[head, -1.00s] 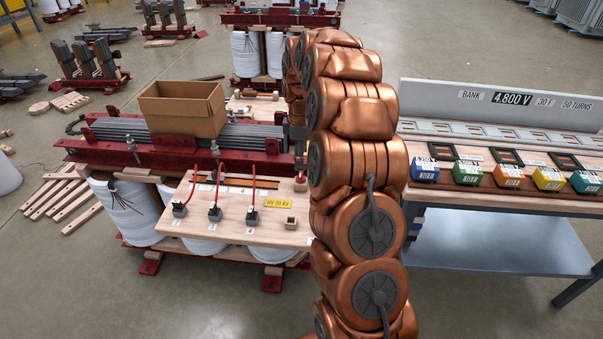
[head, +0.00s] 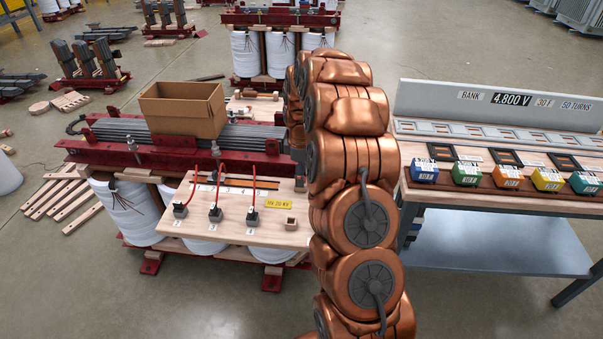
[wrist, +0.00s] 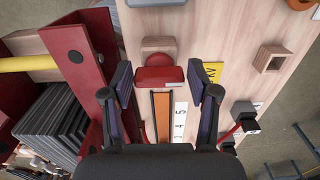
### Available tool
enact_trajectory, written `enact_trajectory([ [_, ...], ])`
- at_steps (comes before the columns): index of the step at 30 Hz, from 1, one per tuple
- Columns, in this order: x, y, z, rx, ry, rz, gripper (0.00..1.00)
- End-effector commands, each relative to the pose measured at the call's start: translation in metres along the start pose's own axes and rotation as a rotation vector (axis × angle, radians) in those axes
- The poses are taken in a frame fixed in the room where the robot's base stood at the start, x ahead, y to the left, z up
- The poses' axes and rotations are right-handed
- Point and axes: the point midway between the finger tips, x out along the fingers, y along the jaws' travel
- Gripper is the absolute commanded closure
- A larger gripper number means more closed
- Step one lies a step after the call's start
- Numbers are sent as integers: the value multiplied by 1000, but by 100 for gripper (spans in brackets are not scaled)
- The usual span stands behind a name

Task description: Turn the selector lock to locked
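In the wrist view, a red handle with a rounded back part (wrist: 159,76), which looks like the selector lock, sits on a small wooden block on the pale wooden board (wrist: 217,45). My gripper (wrist: 160,83) is open, with one dark finger pad on each side of the red handle. Narrow gaps seem to remain on both sides; contact cannot be told. An orange strip (wrist: 161,115) and a white number strip (wrist: 180,123) run from the handle towards the gripper. In the head view the board (head: 240,228) shows, but my arm hides the gripper and the handle.
Several black terminals with red leads (head: 215,213) stand on the board, near a yellow label (head: 278,204) and a small wooden socket (head: 291,223). A cardboard box (head: 180,108) sits on the core behind. A bench with coloured blocks (head: 465,173) stands at the right.

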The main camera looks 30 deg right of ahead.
Motion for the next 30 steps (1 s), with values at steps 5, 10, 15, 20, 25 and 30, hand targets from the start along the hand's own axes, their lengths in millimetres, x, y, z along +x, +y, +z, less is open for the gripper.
enact_trajectory([
  [5,0,0,0,0,0,0,62],
  [10,0,0,0,0,0,-1,80],
  [15,0,0,1,3,-1,-2,85],
  [20,1,0,0,32,-1,-2,85],
  [25,2,0,0,112,-1,-2,85],
  [30,2,0,0,243,-1,-2,85],
])
